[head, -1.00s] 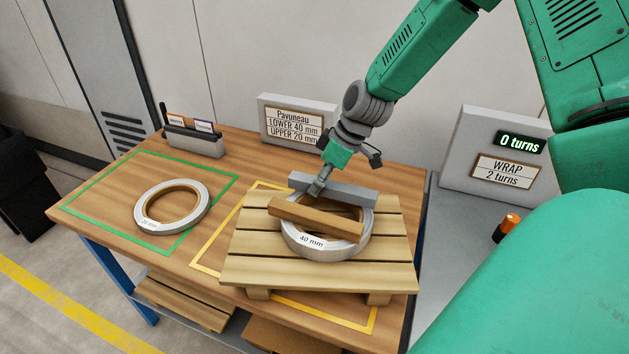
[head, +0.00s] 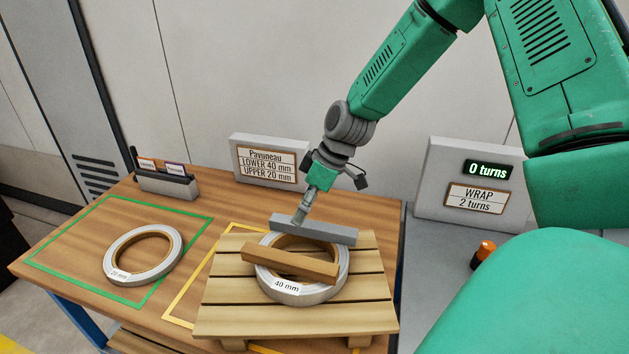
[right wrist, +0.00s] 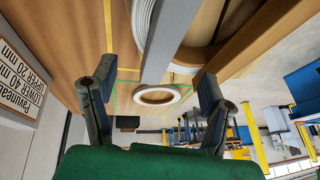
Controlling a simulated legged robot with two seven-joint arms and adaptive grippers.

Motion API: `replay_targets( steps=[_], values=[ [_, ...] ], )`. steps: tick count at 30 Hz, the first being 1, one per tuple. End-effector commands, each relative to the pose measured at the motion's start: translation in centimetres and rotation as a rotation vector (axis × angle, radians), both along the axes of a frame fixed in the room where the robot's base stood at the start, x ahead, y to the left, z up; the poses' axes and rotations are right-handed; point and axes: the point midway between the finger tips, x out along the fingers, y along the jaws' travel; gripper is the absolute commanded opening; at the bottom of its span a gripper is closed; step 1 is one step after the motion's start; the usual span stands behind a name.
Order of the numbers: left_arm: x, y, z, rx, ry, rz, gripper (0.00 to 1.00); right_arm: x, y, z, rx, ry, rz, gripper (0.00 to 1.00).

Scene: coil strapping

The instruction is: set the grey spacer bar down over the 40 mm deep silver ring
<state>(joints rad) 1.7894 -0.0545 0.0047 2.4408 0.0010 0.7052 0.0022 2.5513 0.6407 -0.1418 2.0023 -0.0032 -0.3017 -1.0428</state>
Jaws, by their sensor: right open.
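The grey spacer bar (head: 318,230) lies across the back of the deep silver ring marked 40 mm (head: 301,292), which lies flat on a slatted wooden pallet (head: 235,318). My right gripper (head: 300,212) is open and empty just above the bar, near its left part. In the right wrist view the grey bar (right wrist: 164,48) runs between the spread fingers, with a gap on each side. A brown wooden bar (head: 288,264) lies across the front of the same ring, roughly parallel to the grey bar. My left gripper is not in view.
The thinner 20 mm ring (head: 143,256) lies inside the green outline on the table's left. A small grey holder with cards (head: 167,184) and a sign (head: 269,163) stand at the back. The WRAP panel (head: 466,180) and an orange-tipped object (head: 484,252) are at right.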

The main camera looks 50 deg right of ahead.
Motion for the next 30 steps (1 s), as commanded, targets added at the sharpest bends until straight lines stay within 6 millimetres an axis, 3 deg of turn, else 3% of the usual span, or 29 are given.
replay_targets(
  steps=[3,10,18,30],
  values=[
    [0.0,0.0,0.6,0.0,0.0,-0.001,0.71,-0.6,-0.7,3.1,-0.004,-0.005,-0.002,0.69],
    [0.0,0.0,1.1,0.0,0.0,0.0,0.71,-1.7,-1.4,6.8,-0.01,-0.002,0.0,0.69],
    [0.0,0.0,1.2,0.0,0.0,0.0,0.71,-2.2,-2.4,7.5,-0.002,0.001,0.0,0.69],
    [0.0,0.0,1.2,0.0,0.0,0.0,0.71,-2.2,-2.3,7.6,-0.004,0.001,0.0,0.69]
  ],
)
